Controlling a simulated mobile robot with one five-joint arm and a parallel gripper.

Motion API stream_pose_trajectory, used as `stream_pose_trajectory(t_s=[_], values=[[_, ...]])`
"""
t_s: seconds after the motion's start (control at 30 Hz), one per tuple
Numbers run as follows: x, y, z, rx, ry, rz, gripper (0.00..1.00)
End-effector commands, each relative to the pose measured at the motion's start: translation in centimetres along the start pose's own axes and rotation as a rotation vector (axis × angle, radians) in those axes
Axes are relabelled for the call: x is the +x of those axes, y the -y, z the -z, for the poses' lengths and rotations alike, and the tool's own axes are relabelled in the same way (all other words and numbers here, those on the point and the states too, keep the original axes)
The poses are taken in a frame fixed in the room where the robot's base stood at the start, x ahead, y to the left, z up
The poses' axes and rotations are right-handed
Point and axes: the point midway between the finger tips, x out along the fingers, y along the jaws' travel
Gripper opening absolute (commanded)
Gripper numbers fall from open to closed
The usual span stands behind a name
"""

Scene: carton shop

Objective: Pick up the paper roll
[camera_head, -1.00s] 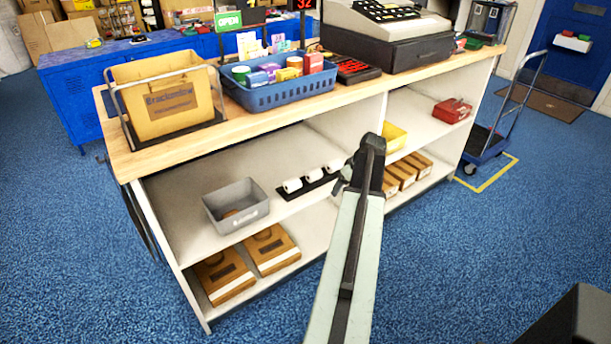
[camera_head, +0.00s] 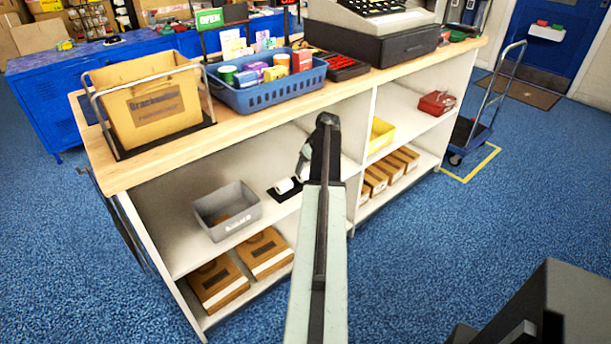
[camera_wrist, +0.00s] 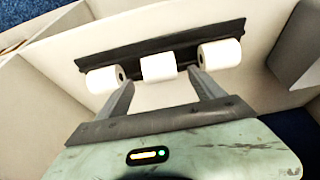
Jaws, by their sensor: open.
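Three white paper rolls lie in a row on a black holder (camera_wrist: 100,57) on the upper shelf inside the counter. In the wrist view they are the left roll (camera_wrist: 103,80), the middle roll (camera_wrist: 158,67) and the right roll (camera_wrist: 220,53). My gripper (camera_wrist: 161,80) is open and empty, its fingers pointing at the row. The middle roll shows between the fingertips; I cannot tell how far beyond them it lies. In the head view only one roll (camera_head: 286,186) shows clearly; my gripper (camera_head: 304,163) and arm hide the others.
A grey bin (camera_head: 228,211) stands beside the holder on the same shelf. A vertical divider (camera_head: 366,135) and a yellow bin (camera_head: 381,134) are on the other side. The wooden countertop (camera_head: 255,118) overhangs the shelf. Flat cartons (camera_head: 264,252) lie on the shelf below.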

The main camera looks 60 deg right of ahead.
Motion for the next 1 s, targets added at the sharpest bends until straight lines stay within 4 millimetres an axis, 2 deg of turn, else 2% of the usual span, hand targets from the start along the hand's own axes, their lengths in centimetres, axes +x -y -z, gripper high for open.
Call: stream_pose_trajectory(t_s=[0.1,0.27,0.53,0.77,0.8,1.0], values=[[0.2,0.0,0.6,0.001,0.0,0.0,0.77],[0.9,0.0,0.5,0.001,0.0,0.0,0.77],[5.3,-0.1,0.2,0.001,0.0,0.0,0.77],[5.2,-0.1,0.5,0.002,0.0,-0.001,0.77],[5.2,-0.1,0.5,0.002,0.0,-0.001,0.74],[5.2,-0.1,0.4,0.003,0.0,-0.001,0.19]])
